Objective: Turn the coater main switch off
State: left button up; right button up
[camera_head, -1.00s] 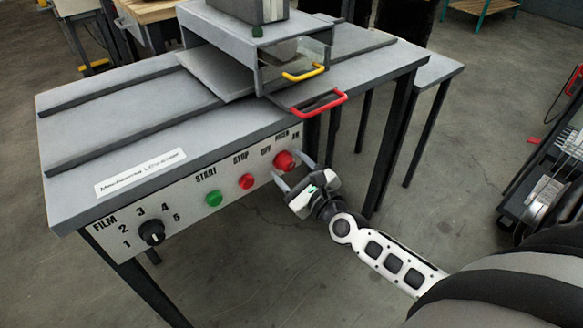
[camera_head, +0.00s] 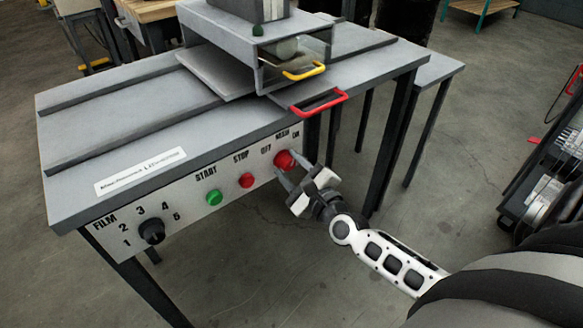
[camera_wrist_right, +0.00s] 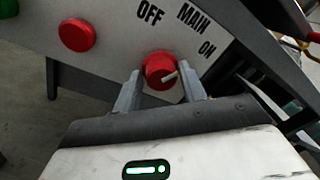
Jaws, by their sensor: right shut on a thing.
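The coater main switch is a red round knob (camera_head: 284,159) at the right end of the coater's front panel, under the MAIN, OFF and ON lettering. In the right wrist view the knob (camera_wrist_right: 158,68) sits between the fingers, and its pale pointer mark points right, roughly toward ON. My right gripper (camera_head: 292,168) is shut on the knob, with one finger on each side, and it also shows in the right wrist view (camera_wrist_right: 161,78). The fingers partly cover the knob's sides. My left gripper is not in view.
A red stop button (camera_head: 247,180), a green start button (camera_head: 213,198) and a black film dial (camera_head: 151,231) are left of the switch. A red handle (camera_head: 320,101) juts out above the panel. Open floor lies in front of the coater.

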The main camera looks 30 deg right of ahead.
jog(key=n, duration=0.3)
jog(key=shift+d+r+n, duration=0.1)
jog(key=shift+d+n, duration=0.05)
jog(key=shift+n, duration=0.25)
jog(key=n, duration=0.3)
jog(key=shift+n+p, duration=0.3)
jog(key=shift+n, duration=0.1)
jog(key=n, duration=0.3)
jog(key=shift+r+n+t+y+p, duration=0.1)
jog(key=shift+n+t+y+p, duration=0.2)
jog(key=shift+n+p, duration=0.1)
jog(key=n, duration=0.3)
jog(key=shift+w+p, duration=0.1)
jog(key=shift+p, duration=0.3)
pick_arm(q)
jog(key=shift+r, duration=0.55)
pick_arm(e)
jog(key=shift+n, duration=0.5)
jog(key=shift+y, duration=0.3)
jog(key=o, duration=0.8)
